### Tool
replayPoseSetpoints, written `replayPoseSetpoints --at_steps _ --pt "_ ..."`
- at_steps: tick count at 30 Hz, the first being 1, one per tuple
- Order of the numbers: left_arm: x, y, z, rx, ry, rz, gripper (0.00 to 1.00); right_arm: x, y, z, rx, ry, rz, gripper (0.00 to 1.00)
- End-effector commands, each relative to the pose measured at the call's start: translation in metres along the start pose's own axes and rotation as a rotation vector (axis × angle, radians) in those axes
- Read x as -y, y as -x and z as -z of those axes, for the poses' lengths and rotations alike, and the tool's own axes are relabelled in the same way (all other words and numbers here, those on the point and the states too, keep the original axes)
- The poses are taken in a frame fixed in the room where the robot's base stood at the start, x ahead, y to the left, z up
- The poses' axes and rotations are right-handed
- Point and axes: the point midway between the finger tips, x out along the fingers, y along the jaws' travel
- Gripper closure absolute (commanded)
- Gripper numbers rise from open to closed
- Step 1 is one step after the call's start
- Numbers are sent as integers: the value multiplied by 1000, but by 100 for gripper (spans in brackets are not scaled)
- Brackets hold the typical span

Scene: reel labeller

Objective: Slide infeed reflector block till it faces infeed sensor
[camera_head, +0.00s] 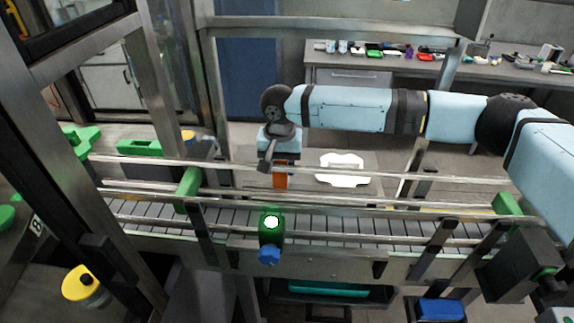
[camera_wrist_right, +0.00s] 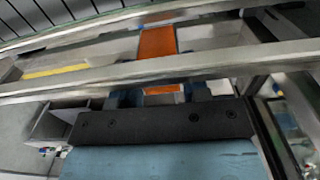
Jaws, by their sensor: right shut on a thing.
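The orange block (camera_head: 280,177), which I take for the infeed reflector block, sits at the far rail of the conveyor. In the right wrist view its orange face (camera_wrist_right: 157,43) shows beyond a rail, with another orange patch between my fingers. My right gripper (camera_head: 279,160) is shut on it from the far side; the rails and wrist partly hide the grip. A green block with a bright white lit spot (camera_head: 271,222) and a blue knob stands at the near rail, probably the infeed sensor. The orange block is across the belt, slightly right of it in the picture. My left gripper is not in view.
Metal guide rails (camera_head: 340,212) run along both sides of the slatted conveyor belt (camera_head: 345,224). Green blocks (camera_head: 187,189) sit on the rails to the left and right. Upright metal posts (camera_head: 190,70) frame the left. The visible belt middle carries nothing.

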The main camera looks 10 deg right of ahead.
Motion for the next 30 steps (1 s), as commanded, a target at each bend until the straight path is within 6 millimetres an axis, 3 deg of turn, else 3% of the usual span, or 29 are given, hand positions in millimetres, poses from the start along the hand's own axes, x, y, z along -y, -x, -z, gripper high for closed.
replayPoseSetpoints --at_steps 3,4,6,7,17,30 --pt "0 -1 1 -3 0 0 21 -1 0 1 -2 -1 0 100" --pt "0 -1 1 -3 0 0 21 -1 0 1 -2 -1 0 51" --pt "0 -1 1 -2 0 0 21 -1 0 1 -2 -1 0 35" --pt "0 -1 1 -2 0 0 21 -1 0 1 -2 -1 0 32" --pt "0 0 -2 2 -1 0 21 -1 4 1 -2 -1 1 32" --pt "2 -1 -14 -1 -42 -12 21 -1 67 1 -2 -1 1 32"
